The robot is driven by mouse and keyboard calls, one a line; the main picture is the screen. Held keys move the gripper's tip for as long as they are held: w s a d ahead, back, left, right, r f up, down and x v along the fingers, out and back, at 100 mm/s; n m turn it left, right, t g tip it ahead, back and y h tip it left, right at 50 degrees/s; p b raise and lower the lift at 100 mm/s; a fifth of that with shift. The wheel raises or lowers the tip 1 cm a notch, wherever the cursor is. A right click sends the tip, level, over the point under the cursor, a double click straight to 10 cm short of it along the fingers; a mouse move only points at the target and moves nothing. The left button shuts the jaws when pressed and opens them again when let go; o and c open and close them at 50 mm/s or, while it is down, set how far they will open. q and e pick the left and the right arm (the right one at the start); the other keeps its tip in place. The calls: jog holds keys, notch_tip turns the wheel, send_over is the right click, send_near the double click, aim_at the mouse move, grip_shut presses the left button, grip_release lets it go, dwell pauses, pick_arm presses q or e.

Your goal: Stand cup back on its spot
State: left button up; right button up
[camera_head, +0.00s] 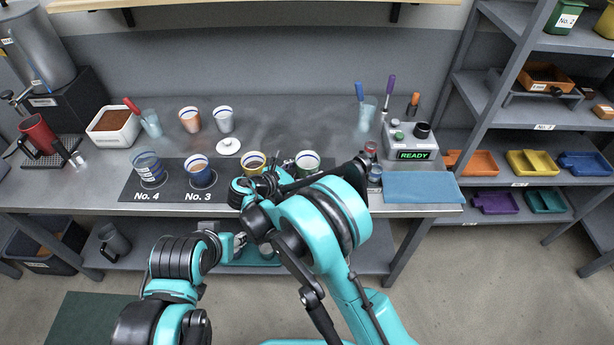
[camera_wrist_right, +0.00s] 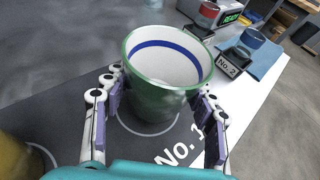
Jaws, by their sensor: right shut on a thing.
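A green cup with a white inside and a blue band (camera_wrist_right: 165,75) is between the fingers of my right gripper (camera_wrist_right: 158,100), which is shut on it. In the right wrist view the cup is roughly upright over the pale ring marked No. 1 (camera_wrist_right: 180,146) on the dark mat. I cannot tell whether its base touches the mat. In the head view the cup's rim (camera_head: 308,158) shows at the mat's right end, partly behind my right arm. My left gripper (camera_head: 238,242) is low in front of the bench; its fingers are too small to read.
A yellow cup (camera_head: 253,161), a blue cup (camera_head: 200,173) and a grey-blue cup (camera_head: 149,168) stand left along the mat. A white lid (camera_head: 228,146) lies behind. The READY box (camera_head: 412,140) and blue cloth (camera_head: 420,188) are at right.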

notch_tip(320, 180, down, 2)
jog(key=shift+f+b, duration=0.1)
jog(key=shift+b, duration=0.2)
pick_arm(q)
jog(key=shift+f, duration=0.55)
pick_arm(e)
jog(key=o, duration=1.4)
pick_arm(q)
jog(key=shift+f, duration=0.1)
pick_arm(e)
jog(key=shift+o, duration=0.2)
